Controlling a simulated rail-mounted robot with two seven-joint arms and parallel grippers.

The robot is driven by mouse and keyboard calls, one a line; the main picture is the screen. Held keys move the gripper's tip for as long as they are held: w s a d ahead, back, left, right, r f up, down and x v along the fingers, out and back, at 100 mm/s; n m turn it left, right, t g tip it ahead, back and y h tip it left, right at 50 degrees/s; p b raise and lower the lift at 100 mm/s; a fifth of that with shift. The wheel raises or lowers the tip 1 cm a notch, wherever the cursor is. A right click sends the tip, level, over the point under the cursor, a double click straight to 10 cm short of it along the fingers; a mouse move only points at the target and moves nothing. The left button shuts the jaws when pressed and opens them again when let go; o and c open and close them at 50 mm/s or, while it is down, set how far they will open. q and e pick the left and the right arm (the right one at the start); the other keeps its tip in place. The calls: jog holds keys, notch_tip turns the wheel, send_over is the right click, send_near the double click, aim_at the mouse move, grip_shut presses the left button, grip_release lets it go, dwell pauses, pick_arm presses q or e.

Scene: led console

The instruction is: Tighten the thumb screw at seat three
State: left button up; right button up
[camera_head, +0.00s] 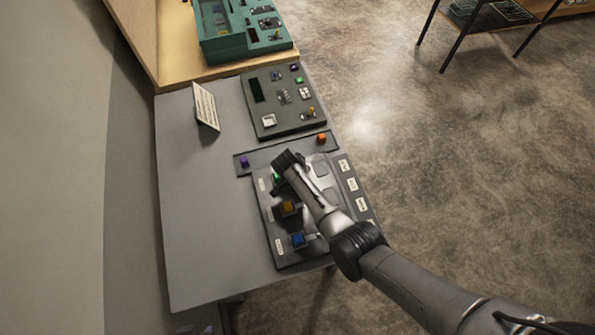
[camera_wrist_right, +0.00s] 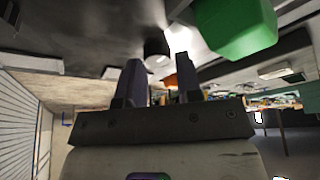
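The dark panel (camera_head: 268,228) on the grey table carries a green block (camera_head: 276,177), a yellow block (camera_head: 288,207) and a blue block (camera_head: 298,240), each near a white label. My right arm reaches over the panel from the lower right, its dark end beside the green block. In the right wrist view my right gripper (camera_wrist_right: 160,68) has its two fingers apart. A dark round knob (camera_wrist_right: 156,47), perhaps a thumb screw, shows beyond the gap, and the green block (camera_wrist_right: 238,26) is to the right. No seat number is readable. My left gripper is out of view.
A dark strip with a purple block (camera_head: 244,161) and an orange block (camera_head: 321,138) lies behind the panel. Farther back are a dark console (camera_head: 285,118), a tilted white card (camera_head: 205,105) and a green case (camera_head: 225,47). The left of the table is clear.

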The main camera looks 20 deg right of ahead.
jog(key=shift+o, duration=1.7)
jog(key=shift+f, duration=0.1)
jog(key=shift+s, duration=0.1)
jog(key=shift+a+r, duration=0.15)
jog(key=shift+r, duration=0.2)
jog(key=p+v, duration=0.1)
jog(key=v, duration=1.2)
